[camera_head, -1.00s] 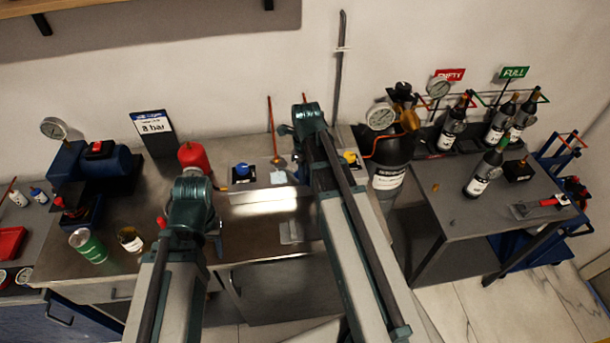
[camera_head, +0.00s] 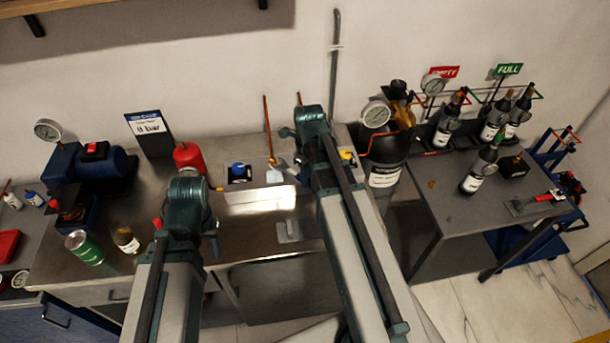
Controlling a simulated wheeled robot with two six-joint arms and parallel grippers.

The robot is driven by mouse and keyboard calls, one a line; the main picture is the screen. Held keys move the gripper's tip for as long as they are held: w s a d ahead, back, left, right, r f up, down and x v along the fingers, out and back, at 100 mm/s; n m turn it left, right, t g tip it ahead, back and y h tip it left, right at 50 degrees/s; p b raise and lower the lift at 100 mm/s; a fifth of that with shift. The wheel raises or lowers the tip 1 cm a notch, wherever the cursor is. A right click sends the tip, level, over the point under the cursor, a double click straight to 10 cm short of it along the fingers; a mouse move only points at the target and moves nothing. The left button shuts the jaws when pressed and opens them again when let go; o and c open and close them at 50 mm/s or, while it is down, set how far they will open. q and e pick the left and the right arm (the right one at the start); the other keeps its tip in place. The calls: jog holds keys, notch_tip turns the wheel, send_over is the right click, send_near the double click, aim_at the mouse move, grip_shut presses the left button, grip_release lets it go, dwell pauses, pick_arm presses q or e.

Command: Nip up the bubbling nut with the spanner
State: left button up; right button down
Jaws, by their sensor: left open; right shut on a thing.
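My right gripper (camera_head: 311,122) is at the back of the steel bench (camera_head: 255,245), beside a thin copper pipe (camera_head: 267,125). Its fingers and what they hold are hidden behind my own wrist. My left gripper (camera_head: 187,192) is over the left part of the bench, in front of a red bottle (camera_head: 188,157); its fingers are mostly hidden. A small fitting (camera_head: 274,161) is at the pipe's foot; it is too small to tell whether it is the nut, and no bubbles can be made out. I cannot pick out the spanner for certain.
A blue compressor (camera_head: 92,163) and a green can (camera_head: 84,247) stand at the left. A large black cylinder (camera_head: 385,178) stands right of my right arm. The right table (camera_head: 460,218) holds dark bottles and a red-handled tool (camera_head: 548,197). The bench's front middle is fairly clear.

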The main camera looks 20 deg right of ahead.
jog(key=shift+s+d, duration=0.3)
jog(key=shift+s, duration=0.35)
jog(key=shift+s+d, duration=0.3)
jog(key=shift+s, duration=0.3)
jog(key=shift+r, duration=0.15)
jog(key=shift+r+p, duration=2.2)
jog(key=shift+p, duration=0.1)
jog(key=shift+f+b, duration=0.85)
jog(key=shift+r, duration=0.15)
